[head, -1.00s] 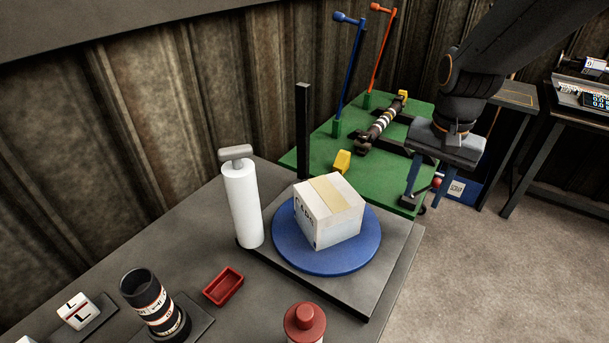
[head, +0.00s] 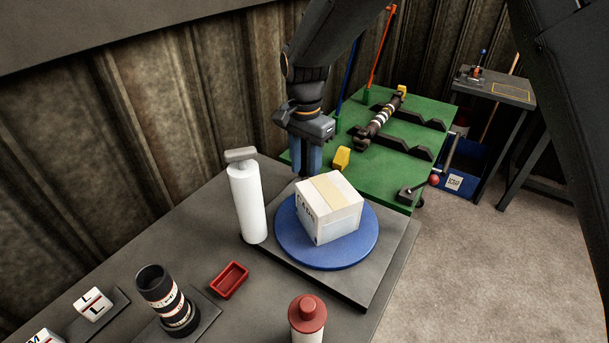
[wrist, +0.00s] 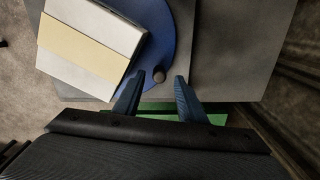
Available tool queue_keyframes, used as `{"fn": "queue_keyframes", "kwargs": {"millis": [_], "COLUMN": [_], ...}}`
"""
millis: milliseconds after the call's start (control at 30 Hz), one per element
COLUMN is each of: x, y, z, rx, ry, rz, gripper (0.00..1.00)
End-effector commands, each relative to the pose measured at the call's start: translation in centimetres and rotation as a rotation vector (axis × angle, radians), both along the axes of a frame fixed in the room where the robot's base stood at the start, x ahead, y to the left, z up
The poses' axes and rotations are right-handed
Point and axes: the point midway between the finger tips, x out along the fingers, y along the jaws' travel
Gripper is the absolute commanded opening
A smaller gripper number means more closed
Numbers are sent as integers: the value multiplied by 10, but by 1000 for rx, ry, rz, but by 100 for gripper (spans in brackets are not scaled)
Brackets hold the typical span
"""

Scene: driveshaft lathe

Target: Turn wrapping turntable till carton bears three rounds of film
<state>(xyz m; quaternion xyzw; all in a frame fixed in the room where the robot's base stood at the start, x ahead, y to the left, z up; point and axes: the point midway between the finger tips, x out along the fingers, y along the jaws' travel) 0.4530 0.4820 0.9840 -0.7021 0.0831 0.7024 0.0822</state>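The white carton (head: 330,212), with a tan tape strip on top, sits on the blue round turntable (head: 325,256). I cannot make out film on it. A white film roll (head: 247,203) with a grey top stands upright left of the turntable. My gripper (head: 305,170) points down behind the carton, near the turntable's back edge. In the wrist view my gripper (wrist: 159,77) is open, its two blue fingers apart. A small brownish round knob (wrist: 158,76) shows between the fingertips at the turntable's rim; no finger visibly touches it. The carton (wrist: 88,45) is left of the fingers.
A red tray (head: 229,280), a lens-like black cylinder (head: 166,298) and a red-capped bottle (head: 307,318) stand on the near table. A green bench (head: 400,178) with a shaft (head: 380,122) lies behind. Corrugated wall (head: 200,90) rises close behind my gripper.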

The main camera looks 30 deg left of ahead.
Motion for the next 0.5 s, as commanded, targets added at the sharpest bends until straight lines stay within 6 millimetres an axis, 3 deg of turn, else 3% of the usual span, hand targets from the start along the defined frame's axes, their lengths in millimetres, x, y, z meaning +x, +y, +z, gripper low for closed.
{"fn": "queue_keyframes", "kwargs": {"millis": [200,500], "x": [0,0], "y": [-1,0], "z": [-27,-37], "rx": [-1,1], "ry": [1,0], "rz": [0,1], "gripper": [38,38]}}
